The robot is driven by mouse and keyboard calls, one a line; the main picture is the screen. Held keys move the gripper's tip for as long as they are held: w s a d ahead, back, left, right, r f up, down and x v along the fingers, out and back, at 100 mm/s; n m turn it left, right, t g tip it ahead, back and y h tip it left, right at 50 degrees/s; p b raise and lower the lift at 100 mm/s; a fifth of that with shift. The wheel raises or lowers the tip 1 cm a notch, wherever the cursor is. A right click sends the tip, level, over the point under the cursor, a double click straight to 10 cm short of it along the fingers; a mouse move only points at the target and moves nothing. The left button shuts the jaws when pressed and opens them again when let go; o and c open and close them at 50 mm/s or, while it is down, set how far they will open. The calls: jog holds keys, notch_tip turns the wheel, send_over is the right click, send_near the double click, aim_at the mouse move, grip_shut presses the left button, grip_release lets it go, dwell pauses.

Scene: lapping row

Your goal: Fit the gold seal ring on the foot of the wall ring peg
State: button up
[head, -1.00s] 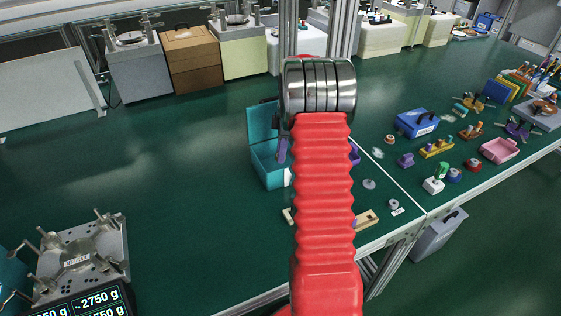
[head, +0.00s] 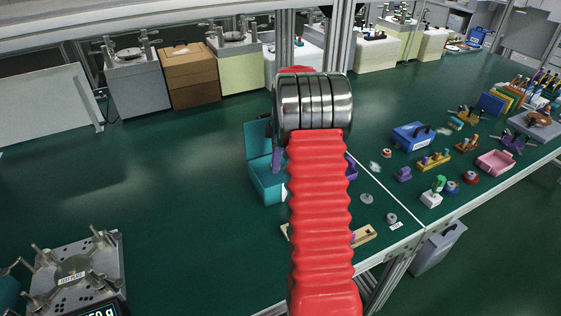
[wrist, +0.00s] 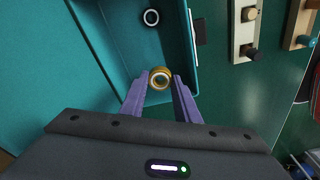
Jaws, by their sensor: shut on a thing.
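In the wrist view, my gripper (wrist: 159,86) has its two purple fingers shut on the gold seal ring (wrist: 159,76). The ring is held in the air, over or beside a teal open box (wrist: 173,40). A wooden block with dark and light pegs (wrist: 243,35) stands right of the box; a second pegged block (wrist: 300,22) is at the right edge. I cannot tell which of these is the wall ring peg. In the head view my red arm hides the ring and most of the gripper; part of a wooden block (head: 365,236) shows right of the arm.
Grey rings (head: 391,217) lie near the front edge. A blue case (head: 412,137) and pink tray (head: 496,162) stand right.

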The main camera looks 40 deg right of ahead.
jog(key=w+a+r+m, duration=0.2)
jog(key=a+m, duration=0.1)
jog(key=a, duration=0.9)
jog(key=w+a+r+m, duration=0.2)
jog(key=a+r+m, duration=0.1)
jog(key=a, duration=0.9)
jog(key=w+a+r+m+h, duration=0.1)
jog(key=w+a+r+m, duration=0.1)
jog(key=a, duration=1.1)
jog(key=shift+w+r+m+t, duration=0.15)
jog(key=shift+w+m+t, duration=0.25)
jog(key=shift+m, duration=0.6)
jog(key=shift+w+a, duration=0.1)
jog(key=shift+w, duration=0.05)
